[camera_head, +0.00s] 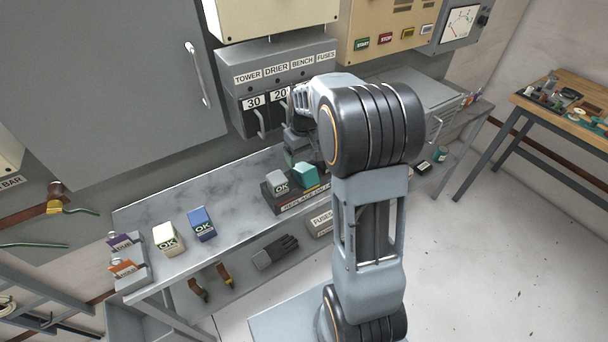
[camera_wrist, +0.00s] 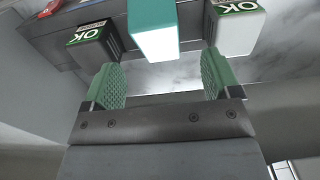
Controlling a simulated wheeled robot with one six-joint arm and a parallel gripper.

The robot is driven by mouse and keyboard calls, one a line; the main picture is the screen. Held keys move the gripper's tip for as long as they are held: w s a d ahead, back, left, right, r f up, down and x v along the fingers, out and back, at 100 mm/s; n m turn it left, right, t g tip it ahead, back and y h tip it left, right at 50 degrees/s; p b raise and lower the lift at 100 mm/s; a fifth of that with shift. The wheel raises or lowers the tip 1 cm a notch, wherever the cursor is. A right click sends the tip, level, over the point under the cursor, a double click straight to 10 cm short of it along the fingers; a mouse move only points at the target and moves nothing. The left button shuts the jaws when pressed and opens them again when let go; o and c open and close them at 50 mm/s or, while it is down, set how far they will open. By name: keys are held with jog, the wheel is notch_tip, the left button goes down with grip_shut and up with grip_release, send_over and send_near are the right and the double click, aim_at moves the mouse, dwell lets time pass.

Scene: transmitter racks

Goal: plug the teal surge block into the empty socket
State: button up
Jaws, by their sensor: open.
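The teal surge block (camera_head: 305,175) stands in a dark tray on the grey bench, right beside a grey block marked OK (camera_head: 277,183). In the wrist view the teal block (camera_wrist: 152,32) is ahead of my gripper (camera_wrist: 161,80), roughly centred between its green-padded fingers. The fingers are open with nothing between them, and a gap shows between their tips and the block. A dark block marked OK (camera_wrist: 92,42) and a light grey one marked OK (camera_wrist: 236,28) flank it. I cannot make out an empty socket; my arm hides part of the bench and panel.
A white block (camera_head: 168,238) and a blue block (camera_head: 201,224) stand on the bench at left. A grey panel labelled TOWER, DRIER, BENCH, FUSES (camera_head: 285,75) hangs above the bench. A side table (camera_head: 565,105) is at far right. The floor at right is clear.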

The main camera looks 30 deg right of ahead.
aim_at(306, 168)
jog(key=f, duration=0.4)
jog(key=shift+s+d+f, duration=0.1)
jog(key=shift+s+d, duration=0.1)
jog(key=shift+s, duration=0.2)
jog(key=shift+f, duration=0.7)
jog(key=c, duration=1.2)
jog(key=shift+o, duration=0.2)
jog(key=shift+r, duration=0.2)
